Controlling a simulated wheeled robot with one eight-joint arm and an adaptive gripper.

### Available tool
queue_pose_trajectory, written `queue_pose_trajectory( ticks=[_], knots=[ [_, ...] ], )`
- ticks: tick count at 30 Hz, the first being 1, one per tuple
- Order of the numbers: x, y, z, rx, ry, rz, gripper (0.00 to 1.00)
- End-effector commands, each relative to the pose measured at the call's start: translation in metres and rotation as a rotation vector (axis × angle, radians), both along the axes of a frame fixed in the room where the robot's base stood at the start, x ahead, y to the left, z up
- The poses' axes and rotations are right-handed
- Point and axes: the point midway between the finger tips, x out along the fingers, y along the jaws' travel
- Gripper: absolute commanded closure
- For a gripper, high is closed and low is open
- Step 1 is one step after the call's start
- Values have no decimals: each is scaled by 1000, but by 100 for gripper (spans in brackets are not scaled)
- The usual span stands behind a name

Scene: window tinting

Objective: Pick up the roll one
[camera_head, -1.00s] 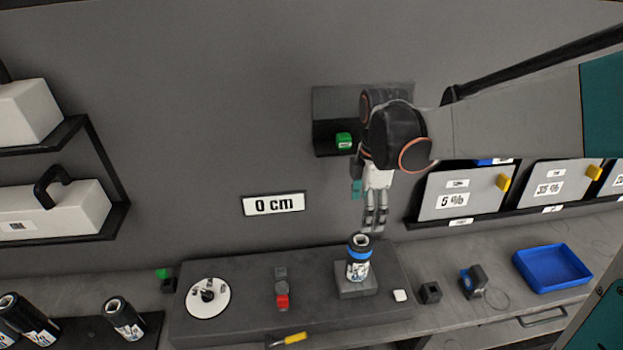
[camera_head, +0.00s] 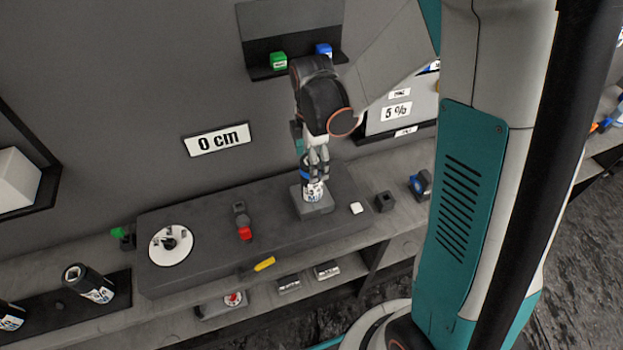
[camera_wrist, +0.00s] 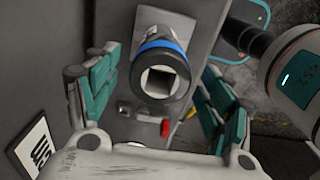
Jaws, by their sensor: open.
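A black roll with a blue band and a white printed label (camera_head: 313,190) stands upright on a small grey block (camera_head: 318,208) on the dark bench platform. In the wrist view I look down on the roll's top (camera_wrist: 161,72), with its square hole and blue ring. My gripper (camera_head: 314,163) is right above and around the roll's upper part. In the wrist view its teal-padded fingers (camera_wrist: 157,95) are spread wide on both sides of the roll, apart from it.
A white disc (camera_head: 171,245), a red-tipped switch (camera_head: 243,222) and a yellow-handled tool (camera_head: 264,264) sit left of the roll. A white cube (camera_head: 357,208) and a black block (camera_head: 384,202) are to its right.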

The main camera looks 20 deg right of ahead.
Motion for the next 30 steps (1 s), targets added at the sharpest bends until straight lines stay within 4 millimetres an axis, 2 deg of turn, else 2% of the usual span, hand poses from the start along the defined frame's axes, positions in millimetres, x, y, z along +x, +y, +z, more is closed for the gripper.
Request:
queue_pose_trajectory(
  ticks=[4,13,21,23,30],
  knots=[
    [0,0,-18,0,0,0,26],
    [0,0,-21,0,0,0,26],
    [0,0,-21,0,0,0,87],
    [0,0,-21,0,0,0,99],
    [0,0,-20,0,0,0,99]
  ],
)
